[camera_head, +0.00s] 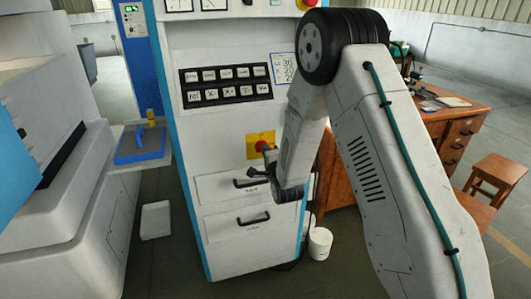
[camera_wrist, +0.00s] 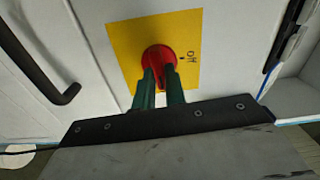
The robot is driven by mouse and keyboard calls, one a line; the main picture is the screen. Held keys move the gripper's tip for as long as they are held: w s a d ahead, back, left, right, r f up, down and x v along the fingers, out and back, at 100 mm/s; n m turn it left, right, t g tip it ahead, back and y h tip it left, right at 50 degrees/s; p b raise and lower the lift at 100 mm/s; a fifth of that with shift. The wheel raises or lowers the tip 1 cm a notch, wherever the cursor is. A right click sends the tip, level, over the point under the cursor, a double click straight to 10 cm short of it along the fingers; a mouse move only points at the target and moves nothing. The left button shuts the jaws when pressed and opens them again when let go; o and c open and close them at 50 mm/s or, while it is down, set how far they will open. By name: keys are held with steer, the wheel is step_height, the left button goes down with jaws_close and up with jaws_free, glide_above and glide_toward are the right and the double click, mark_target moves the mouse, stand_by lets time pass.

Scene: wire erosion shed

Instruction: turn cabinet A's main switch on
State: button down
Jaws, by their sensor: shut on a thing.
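The main switch is a red rotary knob (camera_wrist: 158,57) on a yellow plate (camera_wrist: 125,38) on the cabinet front. In the head view the knob (camera_head: 261,146) sits on its yellow plate (camera_head: 254,137) above the upper drawer of the white cabinet (camera_head: 225,145). My gripper (camera_wrist: 162,70) has its two green fingers shut on the red knob, and they hide its lower part. In the head view my gripper (camera_head: 265,158) reaches the knob from the lower right.
Two drawers with black handles (camera_head: 253,218) are below the switch. A panel of labelled buttons (camera_head: 226,82) is above it. A red knob (camera_head: 307,3) is at the cabinet's top. A wooden desk (camera_head: 455,118) and stool (camera_head: 495,175) stand right. A white bucket (camera_head: 320,243) is on the floor.

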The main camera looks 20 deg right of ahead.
steer(key=shift+m, duration=0.6)
steer(key=c, duration=1.5)
jaws_free()
steer(key=shift+d, duration=0.1)
steer(key=shift+o, duration=0.2)
steer(key=shift+s, duration=0.1)
steer(key=s, duration=0.7)
steer(key=shift+s, duration=0.35)
